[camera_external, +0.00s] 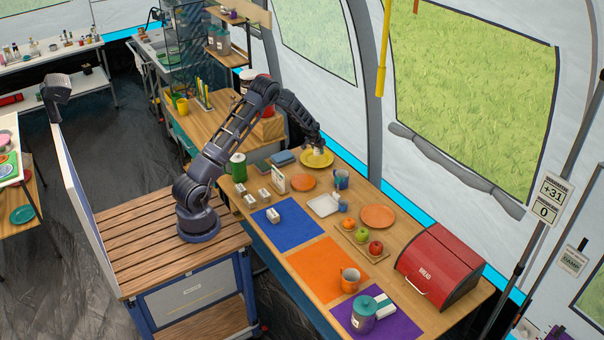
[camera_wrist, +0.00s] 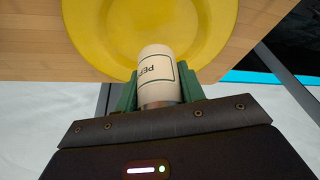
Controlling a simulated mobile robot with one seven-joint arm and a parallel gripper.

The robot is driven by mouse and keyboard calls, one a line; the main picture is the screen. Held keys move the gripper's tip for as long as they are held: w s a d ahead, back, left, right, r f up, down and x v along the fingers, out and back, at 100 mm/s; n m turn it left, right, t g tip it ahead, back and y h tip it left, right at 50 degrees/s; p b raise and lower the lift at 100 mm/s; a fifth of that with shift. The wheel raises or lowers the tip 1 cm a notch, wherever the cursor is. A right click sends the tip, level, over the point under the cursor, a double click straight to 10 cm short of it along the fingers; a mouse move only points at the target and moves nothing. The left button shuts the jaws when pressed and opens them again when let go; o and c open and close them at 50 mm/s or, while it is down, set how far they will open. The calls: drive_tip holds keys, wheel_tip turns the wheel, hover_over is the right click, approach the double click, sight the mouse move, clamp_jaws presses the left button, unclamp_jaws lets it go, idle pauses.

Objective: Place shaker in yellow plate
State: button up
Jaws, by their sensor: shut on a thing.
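The yellow plate (camera_external: 325,160) lies at the far end of the long wooden table; it also fills the upper middle of the wrist view (camera_wrist: 205,30). A white shaker (camera_wrist: 157,68) with dark lettering and a grey metal end is between the green fingers of my gripper (camera_wrist: 158,92). My gripper is shut on it. In the external view my gripper (camera_external: 318,148) is at the yellow plate, and the shaker there is small and partly hidden. In the wrist view the shaker overlaps the plate's near rim. I cannot tell whether it touches the plate.
An orange plate (camera_external: 303,181), a blue mug (camera_external: 342,179) and a blue box (camera_external: 283,158) are near the yellow plate. A white tray (camera_external: 322,206), a second orange plate (camera_external: 378,216) and a red bread box (camera_external: 439,266) stand nearer. A green canister (camera_external: 238,168) is at the left edge.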

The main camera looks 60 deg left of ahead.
sight(318, 155)
drive_tip(key=shift+f, duration=1.9)
drive_tip(key=shift+f, duration=0.15)
drive_tip(key=o, duration=1)
